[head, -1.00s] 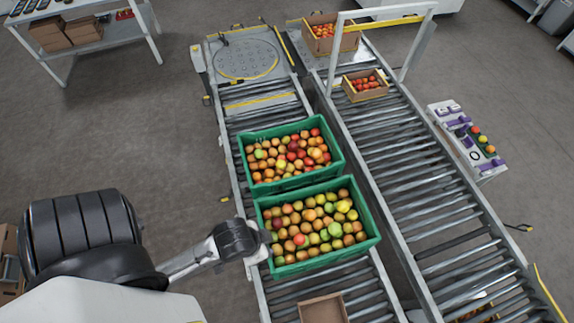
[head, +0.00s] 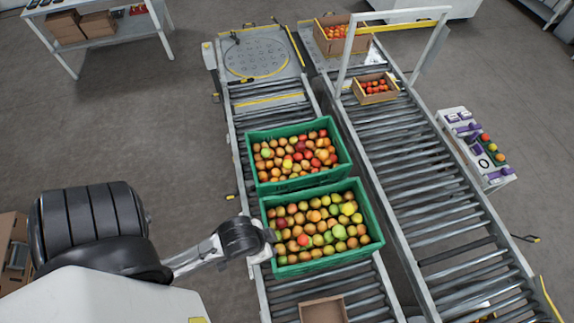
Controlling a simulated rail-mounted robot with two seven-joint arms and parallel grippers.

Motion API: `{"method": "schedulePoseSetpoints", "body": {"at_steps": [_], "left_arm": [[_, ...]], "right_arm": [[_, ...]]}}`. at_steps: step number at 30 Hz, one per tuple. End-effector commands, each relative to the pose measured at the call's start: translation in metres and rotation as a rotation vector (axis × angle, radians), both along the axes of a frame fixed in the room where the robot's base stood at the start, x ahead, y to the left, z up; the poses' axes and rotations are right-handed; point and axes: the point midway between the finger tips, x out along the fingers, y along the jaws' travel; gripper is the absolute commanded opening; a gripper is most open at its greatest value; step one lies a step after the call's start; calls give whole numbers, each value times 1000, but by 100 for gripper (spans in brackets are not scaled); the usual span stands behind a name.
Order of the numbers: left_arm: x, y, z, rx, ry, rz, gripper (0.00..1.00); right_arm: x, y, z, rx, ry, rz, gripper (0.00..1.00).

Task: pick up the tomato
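Many tomatoes, red, orange and green, fill two green crates on the left roller conveyor. The near crate (head: 375,222) holds mostly orange and green tomatoes, with a redder tomato (head: 303,240) near its middle. The far crate (head: 343,155) holds more red ones. I cannot tell which tomato the task means. My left arm comes in from the lower left, and its wrist end is beside the left wall of the near crate. My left gripper's fingers cannot be made out there. My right gripper is not in view.
An empty-looking cardboard box (head: 323,310) stands on the conveyor in front of the near crate. On the right conveyor (head: 415,185), a small carton (head: 361,95) of red tomatoes stands by a white frame. A larger carton (head: 321,42) is behind. A small side table (head: 496,180) stands right.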

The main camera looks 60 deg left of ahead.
Motion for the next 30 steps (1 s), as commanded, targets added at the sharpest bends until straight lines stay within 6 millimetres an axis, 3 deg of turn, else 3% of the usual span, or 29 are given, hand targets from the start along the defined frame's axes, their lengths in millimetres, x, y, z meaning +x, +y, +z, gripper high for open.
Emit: {"method": "schedulePoseSetpoints", "body": {"at_steps": [8,21,30], "left_arm": [[0,0,0,1,0,-1,43],[0,4,0,14,0,-9,84],[6,1,-5,5,-13,-3,84]], "right_arm": [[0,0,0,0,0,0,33],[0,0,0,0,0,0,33],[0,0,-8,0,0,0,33]]}}
